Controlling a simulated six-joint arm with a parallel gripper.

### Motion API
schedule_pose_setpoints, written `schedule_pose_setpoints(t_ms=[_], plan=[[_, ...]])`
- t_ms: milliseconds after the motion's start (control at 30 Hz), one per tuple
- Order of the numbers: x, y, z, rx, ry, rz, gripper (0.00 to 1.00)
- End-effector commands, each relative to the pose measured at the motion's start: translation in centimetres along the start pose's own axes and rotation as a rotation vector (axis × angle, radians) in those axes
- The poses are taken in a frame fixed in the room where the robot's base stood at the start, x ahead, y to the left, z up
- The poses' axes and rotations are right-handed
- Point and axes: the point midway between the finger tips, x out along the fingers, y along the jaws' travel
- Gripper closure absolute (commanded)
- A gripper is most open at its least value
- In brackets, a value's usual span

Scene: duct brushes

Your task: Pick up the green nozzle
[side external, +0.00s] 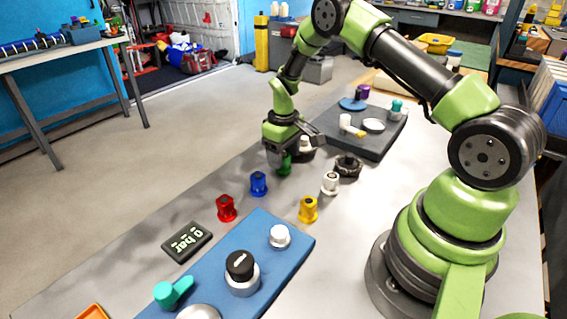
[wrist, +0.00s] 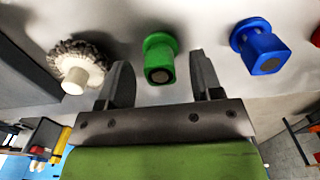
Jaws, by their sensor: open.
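The green nozzle (wrist: 159,59) stands on the grey-white table between and just beyond my gripper's two fingers in the wrist view. In the side external view the green nozzle (side external: 284,164) shows only partly, low beneath my gripper (side external: 287,152). My gripper (wrist: 160,88) is open, with a finger on each side of the nozzle and gaps visible on both sides. I cannot tell how far the fingertips reach down along it.
The blue nozzle (side external: 259,184) stands nearby, with red (side external: 226,208), yellow (side external: 308,209) and white (side external: 330,184) nozzles beyond it. A round brush (wrist: 78,66) is left of my gripper in the wrist view. A dark board (side external: 375,140) and a blue board (side external: 262,225) lie on the table.

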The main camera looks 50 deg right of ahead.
Motion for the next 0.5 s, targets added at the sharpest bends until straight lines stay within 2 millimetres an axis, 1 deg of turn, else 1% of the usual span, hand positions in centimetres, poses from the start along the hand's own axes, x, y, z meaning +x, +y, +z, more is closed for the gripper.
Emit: schedule_pose_setpoints(t_ms=[33, 100, 333, 367, 400, 467, 500], plan=[[0.61, -0.03, 0.05, 0.001, -0.002, -0.001, 0.4], [1.0, -0.02, 0.03, 0.0, 0.0, 0.0, 0.4], [1.07, -0.03, 0.01, 0.0, 0.001, 0.0, 0.4], [1.07, -0.03, 0.01, 0.0, 0.001, 0.0, 0.47], [1.07, -0.03, 0.01, 0.0, 0.001, 0.0, 0.56], [1.06, -0.03, 0.01, 0.0, 0.001, 0.0, 0.7], [1.06, -0.03, 0.01, 0.0, 0.001, 0.0, 0.79]])
